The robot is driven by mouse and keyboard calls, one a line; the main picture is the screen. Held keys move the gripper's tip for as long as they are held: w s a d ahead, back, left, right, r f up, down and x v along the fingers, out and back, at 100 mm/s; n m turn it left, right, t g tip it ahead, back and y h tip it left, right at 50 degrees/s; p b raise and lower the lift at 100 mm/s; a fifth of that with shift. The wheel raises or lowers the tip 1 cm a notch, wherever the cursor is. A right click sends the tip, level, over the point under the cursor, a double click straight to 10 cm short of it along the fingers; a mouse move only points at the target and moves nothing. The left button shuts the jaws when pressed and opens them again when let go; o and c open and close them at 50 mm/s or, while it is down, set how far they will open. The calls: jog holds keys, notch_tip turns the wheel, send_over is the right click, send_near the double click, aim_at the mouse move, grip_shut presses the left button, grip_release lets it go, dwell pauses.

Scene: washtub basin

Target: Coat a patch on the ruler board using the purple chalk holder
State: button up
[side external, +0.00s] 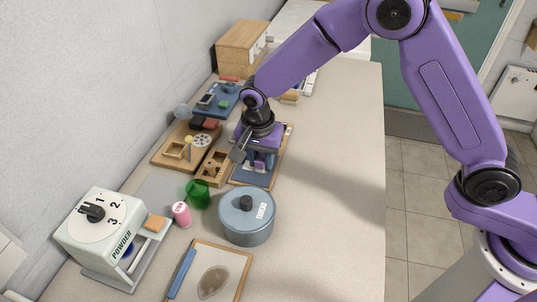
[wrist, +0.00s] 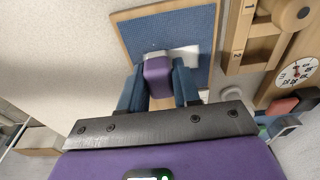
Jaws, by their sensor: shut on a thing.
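My gripper (wrist: 159,88) is shut on the purple chalk holder (wrist: 158,70), with one blue finger on each side of it. The holder is over a blue board (wrist: 150,33) with a wooden frame. A white area (wrist: 184,54) shows beside the holder's far end; I cannot tell if it is chalk or a mark on the board, nor if the holder touches the board. In the side view my gripper (side external: 262,160) points down over this board (side external: 248,175) and hides part of it. A second framed board (side external: 236,257), pale with a brown oval patch and a blue strip, lies in front.
A lidded blue-grey pot (side external: 246,222) stands just in front of the blue board. A green cup (side external: 198,194), a pink can (side external: 181,213) and a white powder dispenser (side external: 98,230) stand left. Wooden trays (side external: 210,168) are close on the left. The counter at right (side external: 335,190) is clear.

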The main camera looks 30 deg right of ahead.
jog(key=shift+w+a, duration=0.7)
jog(key=shift+a, duration=0.05)
jog(key=shift+s+d, duration=1.3)
jog(key=shift+d, duration=0.05)
jog(key=shift+s+d+r, duration=0.15)
notch_tip(320, 180, up, 8)
jog(key=shift+d, duration=0.1)
